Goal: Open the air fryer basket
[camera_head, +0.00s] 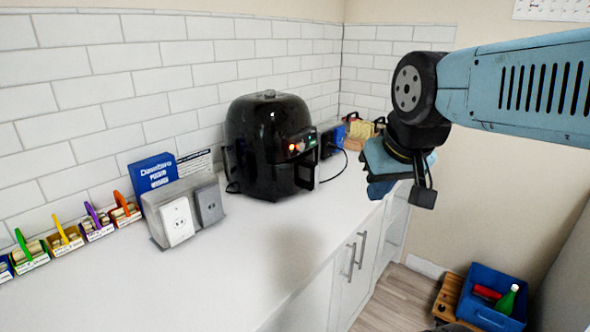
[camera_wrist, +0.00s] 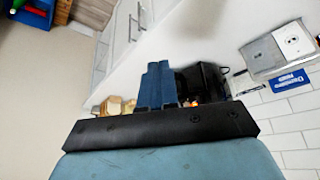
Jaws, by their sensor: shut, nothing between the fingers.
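A black, rounded air fryer (camera_head: 262,140) stands on the white counter against the tiled wall, with lit red and green controls on its front. Its basket handle (camera_head: 304,173) sticks out at the lower front, and the basket looks shut. My gripper (camera_head: 380,190) is shut and empty, in the air to the right of the air fryer and apart from it. In the wrist view, the blue fingers (camera_wrist: 159,82) are together, and part of the black air fryer (camera_wrist: 208,82) shows behind and to the right of them.
White and grey outlet boxes (camera_head: 178,222) and a blue box (camera_head: 153,172) stand left of the air fryer. Several small trays with coloured clips line the wall. A beige item (camera_head: 365,130) lies behind my gripper. A blue crate (camera_head: 492,298) sits on the floor. The front counter is clear.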

